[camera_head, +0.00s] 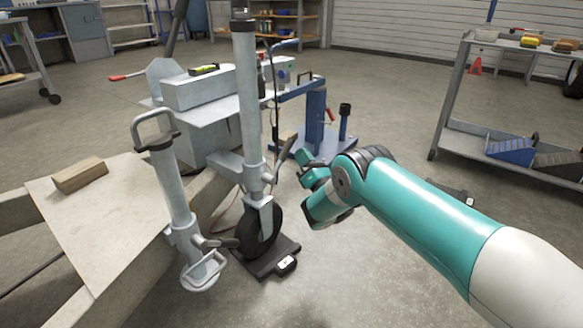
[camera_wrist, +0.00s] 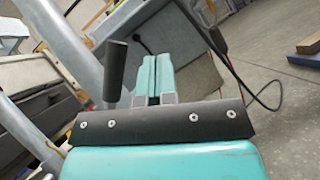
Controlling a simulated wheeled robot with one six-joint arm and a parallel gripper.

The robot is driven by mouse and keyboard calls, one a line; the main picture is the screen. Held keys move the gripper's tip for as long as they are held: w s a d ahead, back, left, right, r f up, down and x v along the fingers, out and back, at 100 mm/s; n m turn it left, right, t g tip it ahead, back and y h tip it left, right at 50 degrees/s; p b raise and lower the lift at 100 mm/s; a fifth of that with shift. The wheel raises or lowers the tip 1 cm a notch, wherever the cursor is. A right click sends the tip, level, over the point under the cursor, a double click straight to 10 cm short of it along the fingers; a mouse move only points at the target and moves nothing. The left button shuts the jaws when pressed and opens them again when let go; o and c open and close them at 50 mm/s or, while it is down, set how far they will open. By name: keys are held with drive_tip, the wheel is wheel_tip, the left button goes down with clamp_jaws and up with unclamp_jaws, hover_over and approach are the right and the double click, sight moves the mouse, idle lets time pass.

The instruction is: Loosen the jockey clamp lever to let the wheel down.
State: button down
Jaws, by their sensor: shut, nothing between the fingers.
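The jockey wheel's grey post (camera_head: 247,100) stands upright in its clamp, with the black wheel (camera_head: 260,230) at its foot on a dark pad (camera_head: 283,266). A clamp lever with a dark grip (camera_head: 285,148) sticks up to the right of the post. My gripper (camera_head: 304,158) is just right of this lever, seemingly apart from it. In the wrist view my gripper's teal fingers (camera_wrist: 156,72) are together and empty. A dark cylindrical grip (camera_wrist: 114,70), likely the lever's, stands to their left. Whether it touches the fingers cannot be told.
A prop stand (camera_head: 175,190) with a loop handle and its own dark lever is left of the jockey post. The trailer frame (camera_head: 110,215) carries a wooden block (camera_head: 80,175). A blue stand (camera_head: 315,120) is behind. A trolley (camera_head: 500,130) is at right.

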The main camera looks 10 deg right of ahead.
drive_tip(key=s+d+f+p, duration=0.3)
drive_tip(key=d+f+p, duration=0.2)
drive_tip(key=d, duration=0.4)
drive_tip(key=shift+s, duration=0.25)
